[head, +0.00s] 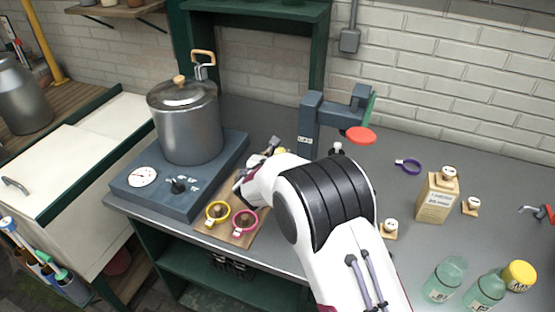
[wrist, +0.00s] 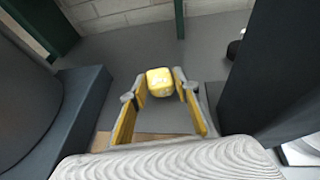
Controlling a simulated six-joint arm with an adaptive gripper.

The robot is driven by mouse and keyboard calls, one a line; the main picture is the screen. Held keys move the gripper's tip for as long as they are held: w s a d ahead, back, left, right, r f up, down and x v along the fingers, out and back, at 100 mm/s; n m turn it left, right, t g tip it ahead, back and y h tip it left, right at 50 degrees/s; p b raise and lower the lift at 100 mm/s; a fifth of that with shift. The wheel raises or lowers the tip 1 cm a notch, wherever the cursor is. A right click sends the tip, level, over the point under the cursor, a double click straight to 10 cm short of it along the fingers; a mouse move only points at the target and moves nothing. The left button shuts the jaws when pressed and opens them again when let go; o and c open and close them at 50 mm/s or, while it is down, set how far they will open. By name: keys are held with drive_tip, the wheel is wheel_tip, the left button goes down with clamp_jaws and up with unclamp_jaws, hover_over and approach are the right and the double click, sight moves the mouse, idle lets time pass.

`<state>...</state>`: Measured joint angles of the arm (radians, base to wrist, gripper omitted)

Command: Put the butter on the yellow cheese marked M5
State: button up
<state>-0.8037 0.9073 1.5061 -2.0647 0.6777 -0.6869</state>
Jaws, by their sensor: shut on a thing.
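My gripper (wrist: 160,88) is shut on a small yellow block with pale markings, which I take to be the butter (wrist: 159,81). The block sits between the fingertips. In the head view my gripper (head: 272,148) is at the back of the counter, between the pot's base and the blue-grey stand, and my arm hides part of it. A round yellow piece with dark lettering (head: 519,275) is at the lower right, next to the green bottles. It looks like the marked cheese, but I cannot read the mark fully.
A lidded metal pot (head: 187,125) stands on a blue base (head: 180,180) at left. A blue-grey stand (head: 308,125) with a red disc (head: 360,136) rises near my gripper. A wooden board (head: 233,236) holds coloured rings. A beige carton (head: 438,198) and green bottles (head: 445,279) stand at right.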

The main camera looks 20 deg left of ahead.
drive_tip(key=shift+f, duration=0.9)
drive_tip(key=shift+f, duration=0.25)
drive_tip(key=o, duration=1.1)
drive_tip(key=shift+s+r, duration=0.1)
drive_tip(key=shift+v, duration=1.15)
drive_tip(key=v, duration=0.3)
drive_tip(key=shift+s+a, duration=0.1)
drive_tip(key=shift+s, duration=0.4)
drive_tip(key=shift+s+r, duration=0.1)
drive_tip(key=shift+s, duration=0.6)
drive_tip(key=shift+o, duration=0.5)
